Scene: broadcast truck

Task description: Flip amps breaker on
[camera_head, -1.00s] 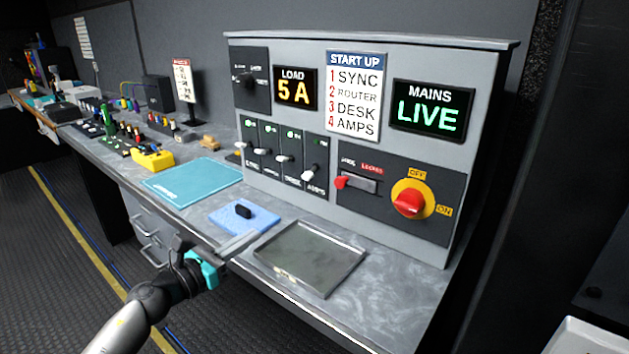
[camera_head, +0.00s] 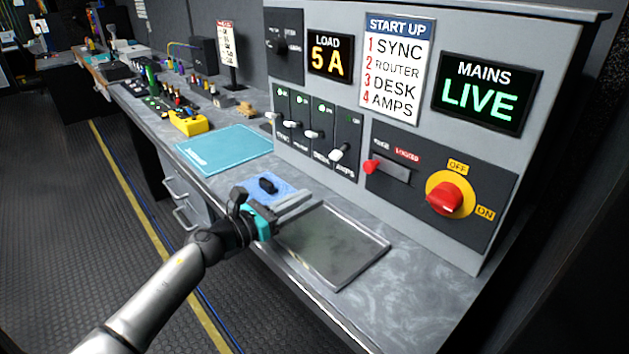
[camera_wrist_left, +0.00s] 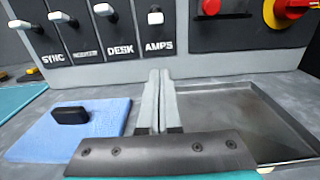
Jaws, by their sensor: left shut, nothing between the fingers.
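The AMPS breaker (camera_head: 339,152) is the rightmost of a row of breakers on the grey panel, with a white lever. Its lever sits lower than its neighbours' levers, and it also shows at the top of the left wrist view (camera_wrist_left: 155,17), above its AMPS label. My left gripper (camera_head: 308,198) is shut and empty, below and in front of the breaker, apart from it. In the left wrist view its fingertips (camera_wrist_left: 160,74) lie together just under the AMPS label. My right gripper is not in view.
A metal tray (camera_head: 375,262) lies right of the gripper. A blue cloth (camera_wrist_left: 35,140) with a black object (camera_wrist_left: 70,116) lies left. A red rotary switch (camera_head: 447,198) and a red-tipped lever (camera_head: 372,167) are right of the breakers. The load display (camera_head: 330,57) reads 5 A.

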